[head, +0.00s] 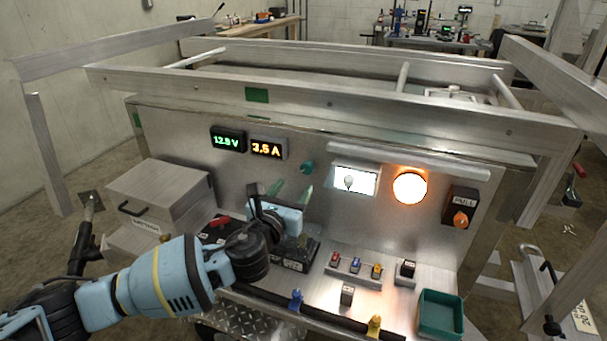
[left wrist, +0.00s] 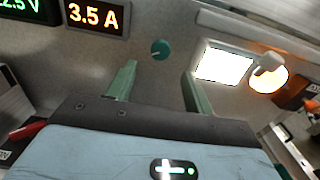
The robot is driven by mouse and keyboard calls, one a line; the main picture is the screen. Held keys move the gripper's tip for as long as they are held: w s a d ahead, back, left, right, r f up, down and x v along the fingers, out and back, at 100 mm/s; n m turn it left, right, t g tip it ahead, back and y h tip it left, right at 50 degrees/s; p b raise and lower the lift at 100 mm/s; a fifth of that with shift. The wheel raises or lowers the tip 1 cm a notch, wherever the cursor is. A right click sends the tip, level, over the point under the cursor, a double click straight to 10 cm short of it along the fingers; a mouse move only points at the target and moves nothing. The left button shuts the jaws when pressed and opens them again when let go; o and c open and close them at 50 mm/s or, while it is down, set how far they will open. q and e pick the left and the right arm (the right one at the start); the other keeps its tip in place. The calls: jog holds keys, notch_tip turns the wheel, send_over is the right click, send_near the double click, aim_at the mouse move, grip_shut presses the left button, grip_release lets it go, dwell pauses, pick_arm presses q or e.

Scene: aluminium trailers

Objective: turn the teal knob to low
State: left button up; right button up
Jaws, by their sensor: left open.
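The teal knob (head: 307,167) is a small round knob on the metal panel, right of the amber 3.5 A display. It also shows in the left wrist view (left wrist: 160,49), with a light mark on its face; I cannot read a low setting. My left gripper (head: 292,190) is in front of the panel, below and left of the knob in the head view. In the left wrist view its two green fingers (left wrist: 158,82) are apart, with the knob beyond and between them. The gripper is open and empty, not visibly touching the knob. My right gripper is not in view.
A green 12.9 V display (head: 228,139) and the amber display (head: 267,148) sit left of the knob. A lit white window (head: 369,182) and a glowing round lamp (head: 409,187) are to the right. Small switches (head: 355,265) and a green tray (head: 440,313) occupy the ledge below.

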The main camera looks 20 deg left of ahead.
aim_at(306, 171)
pick_arm(q)
jog(key=shift+w+d+b, duration=0.2)
jog(key=shift+w+b, duration=0.25)
jog(key=shift+w, duration=3.25)
jog(key=c, duration=1)
